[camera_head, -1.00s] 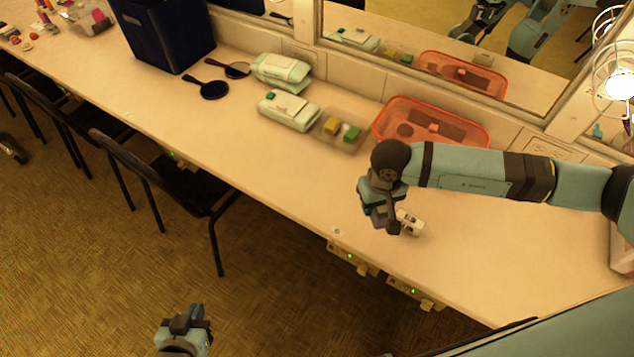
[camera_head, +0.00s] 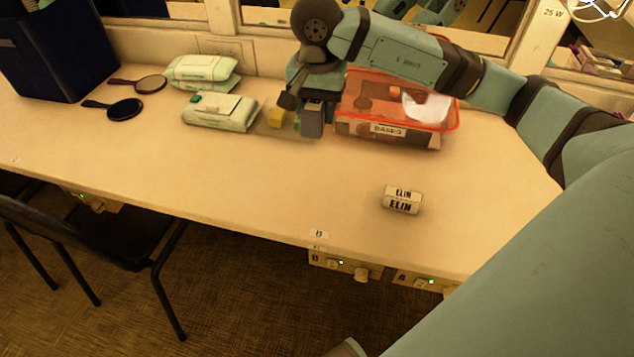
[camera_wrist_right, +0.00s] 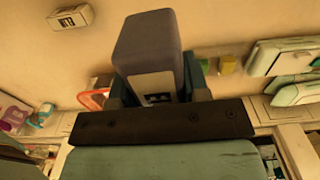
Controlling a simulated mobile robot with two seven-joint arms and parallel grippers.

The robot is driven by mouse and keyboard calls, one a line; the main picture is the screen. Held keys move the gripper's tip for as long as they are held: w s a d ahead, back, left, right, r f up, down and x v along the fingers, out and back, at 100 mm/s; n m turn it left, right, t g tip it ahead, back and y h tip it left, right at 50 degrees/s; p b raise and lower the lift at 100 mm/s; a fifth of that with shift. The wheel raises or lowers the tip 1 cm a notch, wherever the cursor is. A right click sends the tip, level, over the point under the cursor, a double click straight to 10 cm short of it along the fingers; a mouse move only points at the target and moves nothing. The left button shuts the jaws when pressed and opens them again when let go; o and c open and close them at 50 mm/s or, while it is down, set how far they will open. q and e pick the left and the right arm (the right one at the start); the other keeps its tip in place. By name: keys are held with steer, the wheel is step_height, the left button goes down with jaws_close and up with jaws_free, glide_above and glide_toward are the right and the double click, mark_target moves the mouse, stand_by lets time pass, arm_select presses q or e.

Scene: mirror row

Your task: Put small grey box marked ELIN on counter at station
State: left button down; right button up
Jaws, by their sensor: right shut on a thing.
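My right gripper (camera_head: 312,105) is shut on a dark grey box (camera_head: 312,120) with a pale label, above the back of the counter (camera_head: 220,190). In the right wrist view the grey box (camera_wrist_right: 150,50) fills the middle, its label marking too small to read. A small pale box marked ELIN (camera_head: 402,200) stands alone on the counter, well apart from the gripper, to its front right. It also shows at the upper left of the right wrist view (camera_wrist_right: 72,18). My left gripper is not in view.
An orange-rimmed clear bin marked BASES (camera_head: 390,130) stands right of the gripper. Green-white packs (camera_head: 220,110), a yellow block (camera_head: 277,118), hand mirrors (camera_head: 125,108) and a dark bin (camera_head: 50,50) stand left.

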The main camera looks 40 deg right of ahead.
mark_target(317, 188)
step_height(317, 188, down, 20)
steer(key=shift+d+r+b, duration=0.1)
steer(key=shift+r+b, duration=0.05)
steer(key=shift+b, duration=0.75)
steer(key=o, duration=1)
step_height(317, 188, up, 12)
steer(key=shift+p, duration=0.6)
